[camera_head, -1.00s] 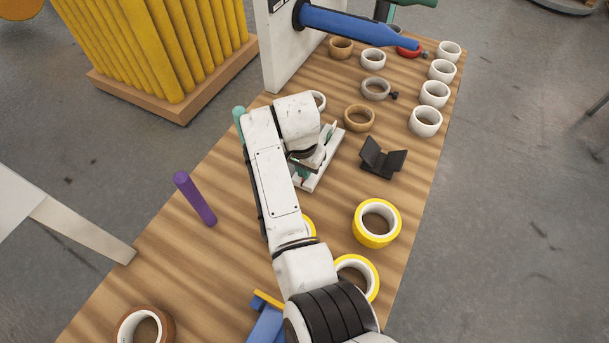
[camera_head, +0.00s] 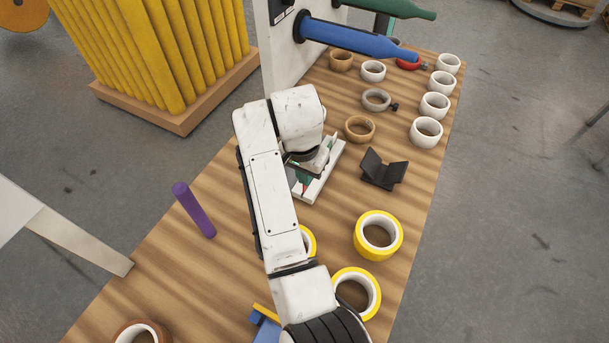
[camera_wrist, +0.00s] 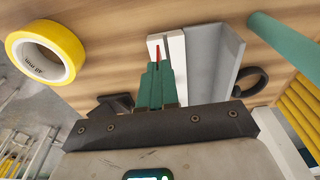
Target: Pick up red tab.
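The red tab (camera_wrist: 158,52) is a thin red strip at a white holder (camera_wrist: 176,62) with a grey angled plate beside it. In the wrist view it shows just beyond the green fingertips of my gripper (camera_wrist: 158,66). The fingers look close together, and I cannot tell whether they grip the tab. In the head view a small bit of red (camera_head: 305,182) shows at the white holder (camera_head: 322,177), below my wrist. My arm hides much of the gripper there.
Yellow tape rolls (camera_head: 378,234) and a black V-shaped stand (camera_head: 383,169) are to the right. White rolls (camera_head: 426,131) line the right table edge. A blue spindle (camera_head: 360,38) juts out behind.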

